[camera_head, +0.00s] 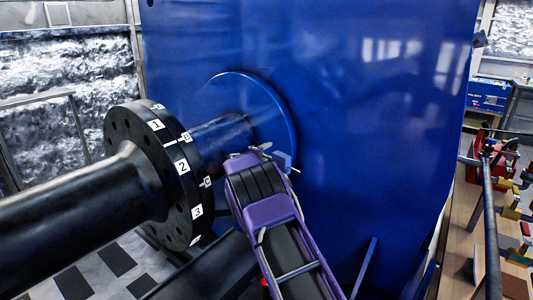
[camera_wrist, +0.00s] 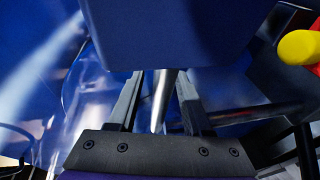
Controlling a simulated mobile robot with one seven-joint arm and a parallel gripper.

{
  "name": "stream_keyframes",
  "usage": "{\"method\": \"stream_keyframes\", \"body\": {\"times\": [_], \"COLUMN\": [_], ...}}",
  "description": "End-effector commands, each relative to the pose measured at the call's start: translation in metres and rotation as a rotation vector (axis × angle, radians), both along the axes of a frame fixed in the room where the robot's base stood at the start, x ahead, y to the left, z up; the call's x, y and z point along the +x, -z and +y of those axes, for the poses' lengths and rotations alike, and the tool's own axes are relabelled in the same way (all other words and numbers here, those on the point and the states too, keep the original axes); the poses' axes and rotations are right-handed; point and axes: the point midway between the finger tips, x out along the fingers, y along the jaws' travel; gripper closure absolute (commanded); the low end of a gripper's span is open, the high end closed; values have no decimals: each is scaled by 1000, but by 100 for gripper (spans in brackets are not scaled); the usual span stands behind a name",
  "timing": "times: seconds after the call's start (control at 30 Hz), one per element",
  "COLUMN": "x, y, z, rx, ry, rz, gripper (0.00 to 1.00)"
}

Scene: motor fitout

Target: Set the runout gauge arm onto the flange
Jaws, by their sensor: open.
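The black flange (camera_head: 178,165) stands on a thick shaft at the left in the head view, with white numbered labels on its rim. My gripper (camera_head: 264,152) is right of the flange, in front of the blue housing, and its fingertips are hard to make out there. In the wrist view my gripper (camera_wrist: 160,84) is open, its dark fingers apart. A silver rod (camera_wrist: 162,100) shows between the fingers, below a large blue block (camera_wrist: 170,35). A small blue block (camera_head: 283,160) is beside my gripper in the head view. I cannot tell which part is the runout gauge arm.
The big blue motor housing (camera_head: 350,90) fills the middle, with a round plate behind the flange. A thick black shaft (camera_head: 70,220) runs to the lower left. A wooden bench (camera_head: 462,215) with several coloured items is at the right. A yellow knob (camera_wrist: 299,47) shows at the wrist view's right.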

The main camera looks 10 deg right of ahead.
Motion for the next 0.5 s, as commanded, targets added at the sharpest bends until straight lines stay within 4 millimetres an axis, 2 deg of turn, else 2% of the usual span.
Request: {"method": "stream_keyframes", "body": {"times": [0.07,0.33,0.5], "x": [0,0,0], "y": [0,0,0], "z": [0,0,0], "rx": [0,0,0], "ry": [0,0,0], "rz": [0,0,0], "gripper": [52,100,100]}}
